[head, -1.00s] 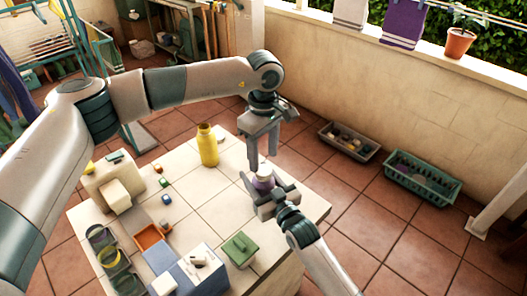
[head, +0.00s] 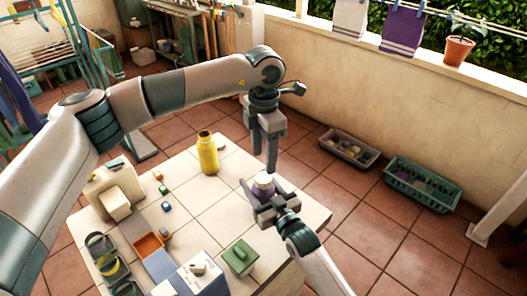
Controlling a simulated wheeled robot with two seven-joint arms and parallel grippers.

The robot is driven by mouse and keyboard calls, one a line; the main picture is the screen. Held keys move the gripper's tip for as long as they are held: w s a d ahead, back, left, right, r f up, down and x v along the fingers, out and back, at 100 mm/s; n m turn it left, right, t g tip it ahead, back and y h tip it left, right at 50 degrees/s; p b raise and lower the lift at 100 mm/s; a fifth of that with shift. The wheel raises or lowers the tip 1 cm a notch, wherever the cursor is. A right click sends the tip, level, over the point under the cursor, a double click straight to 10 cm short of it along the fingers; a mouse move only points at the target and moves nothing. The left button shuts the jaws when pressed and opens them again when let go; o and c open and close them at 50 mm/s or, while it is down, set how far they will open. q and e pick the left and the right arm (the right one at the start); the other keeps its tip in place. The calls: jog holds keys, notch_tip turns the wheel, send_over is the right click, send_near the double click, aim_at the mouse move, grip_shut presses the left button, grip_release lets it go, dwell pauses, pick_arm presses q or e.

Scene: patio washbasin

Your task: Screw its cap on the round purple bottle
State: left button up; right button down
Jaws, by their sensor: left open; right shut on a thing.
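The round purple bottle (head: 263,191) stands upright in the jaws of my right gripper (head: 269,200), at the right side of the tiled table. Its top shows a pale, whitish round part (head: 263,179); I cannot tell whether this is the cap or the bare neck. The jaws hide much of the bottle's lower body. My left gripper (head: 271,170) points straight down just above the bottle top. It is open, with its fingers nearly lined up in this view, and I see nothing held in it.
A yellow bottle (head: 208,155) stands at the table's back. Small blocks lie near the canister. The table's middle is mostly clear.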

aim_at(263, 177)
pick_arm(q)
jog(key=n, duration=0.3)
jog(key=shift+r+n, duration=0.3)
jog(key=shift+r, duration=0.05)
jog(key=shift+f, duration=4)
jog(key=shift+c, duration=0.2)
jog(key=c, duration=1)
jog(key=o, duration=1.2)
